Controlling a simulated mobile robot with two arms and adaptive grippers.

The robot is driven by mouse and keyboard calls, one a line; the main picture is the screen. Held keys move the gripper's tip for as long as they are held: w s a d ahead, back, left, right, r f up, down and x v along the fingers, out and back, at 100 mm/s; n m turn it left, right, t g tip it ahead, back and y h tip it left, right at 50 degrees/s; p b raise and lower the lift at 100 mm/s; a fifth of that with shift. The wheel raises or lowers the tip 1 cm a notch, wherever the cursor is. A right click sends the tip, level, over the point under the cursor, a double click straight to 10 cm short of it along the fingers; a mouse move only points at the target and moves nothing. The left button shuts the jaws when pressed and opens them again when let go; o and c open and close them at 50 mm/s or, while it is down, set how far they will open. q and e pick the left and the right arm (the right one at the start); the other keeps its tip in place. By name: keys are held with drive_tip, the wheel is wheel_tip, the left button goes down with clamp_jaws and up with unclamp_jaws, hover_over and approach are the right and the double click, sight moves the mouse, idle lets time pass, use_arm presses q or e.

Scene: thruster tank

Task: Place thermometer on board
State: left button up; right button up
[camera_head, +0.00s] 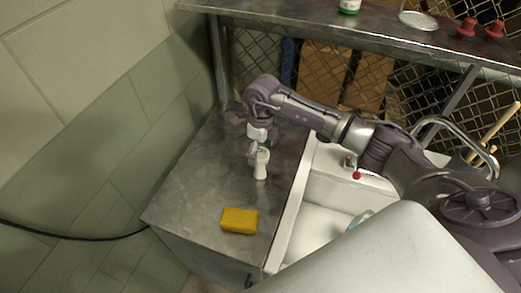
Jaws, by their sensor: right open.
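My right arm reaches in from the right over the metal counter (195,185). My right gripper (254,158) is at its end, pointing down and open. A small white waisted object (261,172) stands upright on the counter right at the fingers. The gripper partly covers its top, and I cannot tell whether they touch. I cannot make out a thermometer or a board for certain. My left gripper is not in view.
A yellow sponge (239,220) lies near the counter's front edge. A white sink (318,225) with a curved metal tap (455,119) is to the right. A metal shelf (300,24) runs above, holding a green-and-white container (349,6), a round strainer (418,20) and red items (467,28). The counter's left part is clear.

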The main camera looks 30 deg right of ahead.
drive_tip(key=shift+r, duration=0.1)
drive_tip(key=shift+r, duration=0.2)
wheel_tip(320, 180, up, 12)
drive_tip(key=b, duration=0.4)
drive_tip(key=shift+w+d, duration=0.2)
drive_tip(key=shift+d, duration=0.05)
drive_tip(key=shift+s+f, duration=0.1)
drive_tip(key=shift+f, duration=0.1)
